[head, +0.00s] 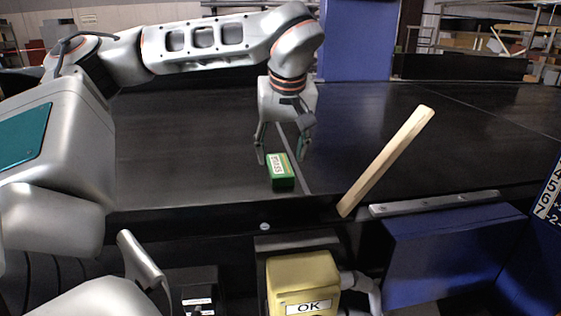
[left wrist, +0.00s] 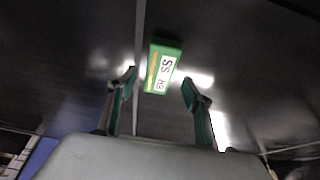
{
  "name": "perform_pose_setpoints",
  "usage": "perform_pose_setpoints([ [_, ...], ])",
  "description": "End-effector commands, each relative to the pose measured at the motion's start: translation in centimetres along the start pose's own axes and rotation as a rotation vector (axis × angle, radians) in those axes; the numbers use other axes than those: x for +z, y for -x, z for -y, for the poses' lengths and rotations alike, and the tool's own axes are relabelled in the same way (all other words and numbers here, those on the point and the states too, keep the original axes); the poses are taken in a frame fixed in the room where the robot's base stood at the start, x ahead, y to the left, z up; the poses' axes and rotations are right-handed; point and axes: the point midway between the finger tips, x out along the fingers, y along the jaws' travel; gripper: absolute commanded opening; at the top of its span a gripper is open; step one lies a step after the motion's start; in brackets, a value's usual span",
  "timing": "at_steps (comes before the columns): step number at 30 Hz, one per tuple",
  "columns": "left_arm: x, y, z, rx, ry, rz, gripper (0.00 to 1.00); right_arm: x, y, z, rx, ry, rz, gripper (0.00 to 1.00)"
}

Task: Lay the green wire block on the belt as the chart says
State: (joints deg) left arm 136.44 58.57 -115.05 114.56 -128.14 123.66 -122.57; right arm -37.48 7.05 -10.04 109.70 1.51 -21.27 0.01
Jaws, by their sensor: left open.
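The green wire block (head: 281,171), with a white label, lies on the black belt (head: 180,150) near its front edge, just left of a thin grey line. My left gripper (head: 282,157) is open, pointing down, with its fingers at the far end of the block. In the left wrist view the block (left wrist: 162,66) shows between and just beyond the open fingertips (left wrist: 158,78), its label lettering partly readable. The fingers do not visibly grip it. A board with numbers (head: 547,200) is cut off at the right edge; I cannot tell whether it is the chart.
A pale wooden bar (head: 388,160) slants over the belt's front edge on the right. A yellow box marked OK (head: 302,272) and a dark labelled box (head: 196,289) stand below the front edge. A blue box (head: 450,250) is at the lower right. The belt left of the block is clear.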

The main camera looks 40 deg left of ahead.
Motion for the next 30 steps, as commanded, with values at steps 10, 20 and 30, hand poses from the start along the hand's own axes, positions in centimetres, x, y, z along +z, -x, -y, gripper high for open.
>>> perform_pose_setpoints([
  [10, -0.1, 6.6, 0.0, 0.002, 0.0, -0.002, 0.51, -0.1, 0.1, 0.1, -0.001, 0.0, -0.001, 0.4],
  [20, 0.0, 8.2, 0.0, 0.0, 0.0, 0.0, 0.51, -0.1, 0.1, 0.0, -0.001, 0.001, -0.001, 0.4],
  [30, 0.0, 8.2, 0.0, 0.0, 0.0, 0.0, 0.51, -0.1, 0.1, 0.0, -0.001, 0.0, 0.0, 0.4],
])
